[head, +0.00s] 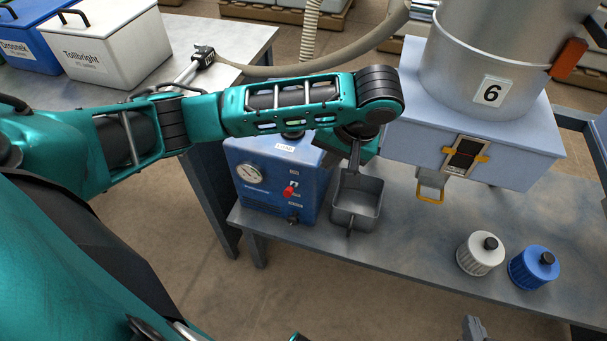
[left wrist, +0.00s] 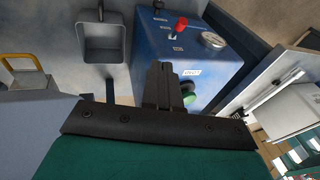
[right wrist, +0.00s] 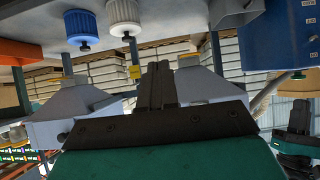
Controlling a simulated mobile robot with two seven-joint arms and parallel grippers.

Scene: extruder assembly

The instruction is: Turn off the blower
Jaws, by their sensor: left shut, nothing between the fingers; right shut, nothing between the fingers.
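The blower appears to be the blue box (head: 262,205) with a dial gauge (head: 250,173) and a red-tipped switch (head: 289,191) on its front. In the left wrist view the blue box (left wrist: 165,45) shows the red-tipped switch (left wrist: 180,23) and a green button (left wrist: 190,93). My left gripper (head: 354,160) is shut and empty, to the right of the blue box and above a grey metal bin. It is apart from the red switch. In the left wrist view its shut fingers (left wrist: 158,78) point toward the blue box. My right gripper (right wrist: 157,75) is shut and empty; its tip (head: 473,325) shows at the bottom of the head view.
The open grey bin (head: 343,217) stands right of the blue box. A large hopper unit marked 6 (head: 470,60) stands behind right. White (head: 478,257) and blue (head: 528,270) capped jars stand at the table's right. The table front between bin and jars is clear.

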